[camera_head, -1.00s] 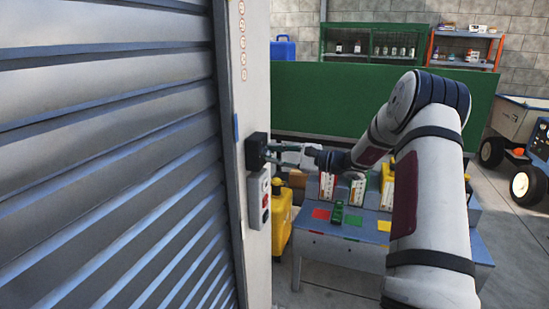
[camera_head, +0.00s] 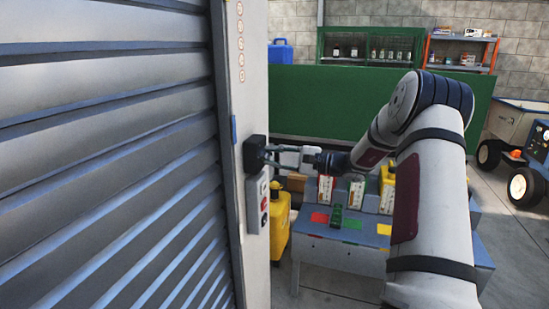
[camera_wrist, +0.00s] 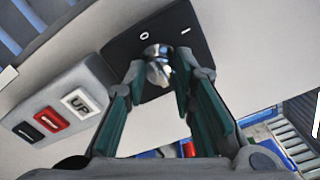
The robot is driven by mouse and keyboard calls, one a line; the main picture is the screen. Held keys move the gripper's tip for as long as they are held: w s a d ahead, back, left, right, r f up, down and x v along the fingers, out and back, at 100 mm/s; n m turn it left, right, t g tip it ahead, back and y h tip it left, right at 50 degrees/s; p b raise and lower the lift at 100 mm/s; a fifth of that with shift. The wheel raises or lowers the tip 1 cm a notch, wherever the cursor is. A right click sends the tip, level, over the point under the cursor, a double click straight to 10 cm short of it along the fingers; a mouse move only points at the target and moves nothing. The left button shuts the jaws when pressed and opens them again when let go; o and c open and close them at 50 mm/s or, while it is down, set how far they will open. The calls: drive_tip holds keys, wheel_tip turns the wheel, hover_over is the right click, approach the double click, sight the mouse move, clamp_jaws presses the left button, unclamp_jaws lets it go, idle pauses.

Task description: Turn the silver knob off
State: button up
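The silver knob (camera_wrist: 157,64) sits on a black plate (camera_wrist: 183,28) marked "O" and "I" in the wrist view. In the head view the black switch box (camera_head: 255,152) is on the pale door post, and the knob itself cannot be made out. My gripper (camera_wrist: 162,76) is at the plate with its two green-padded fingers apart, one on each side of the knob. The right finger is close to the knob; I cannot tell whether it touches. The gripper (camera_head: 270,155) reaches the box from the right in the head view.
A grey button panel (camera_wrist: 60,108) with UP, red and black buttons is just beside the plate. A ribbed shutter (camera_head: 110,150) fills the left. A yellow container (camera_head: 279,225) and a blue-grey bench (camera_head: 340,257) stand below my arm.

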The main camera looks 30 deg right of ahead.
drive_tip(key=o, duration=0.3)
drive_tip(key=shift+o, duration=0.2)
drive_tip(key=v, duration=1.2)
